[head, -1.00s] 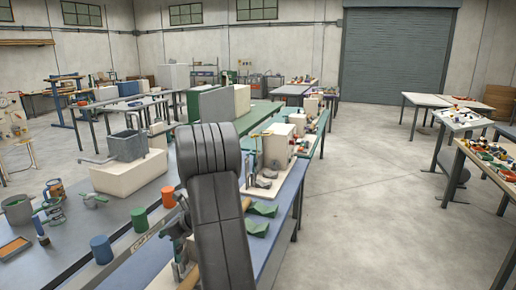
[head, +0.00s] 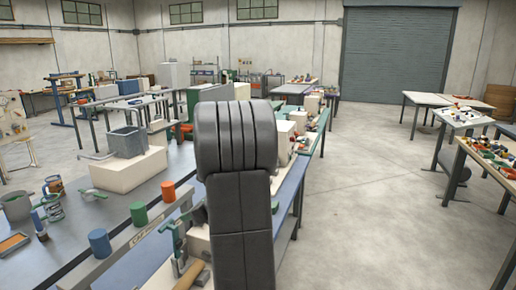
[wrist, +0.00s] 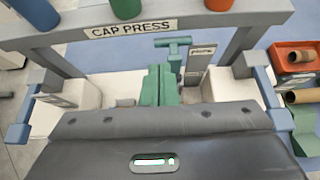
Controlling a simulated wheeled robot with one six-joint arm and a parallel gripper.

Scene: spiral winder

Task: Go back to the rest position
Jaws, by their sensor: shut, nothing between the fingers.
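My arm's dark upper links (head: 240,150) rise through the middle of the head view. They hide my gripper there. In the wrist view, the two green fingers of my gripper (wrist: 159,84) stand side by side beyond the dark palm, shut with nothing between them. Behind the fingers is the cap press (wrist: 131,29), a grey frame with a sign and a green T-shaped handle (wrist: 173,44). The same frame shows in the head view (head: 150,232), left of my arm.
Blue (head: 100,243), green (head: 138,214) and orange (head: 168,191) cylinders stand by the press. A cream block (head: 128,172) carries a grey bin (head: 127,141). An orange-red bin (wrist: 296,62) is at the wrist view's right. Open floor (head: 350,200) lies right of the bench.

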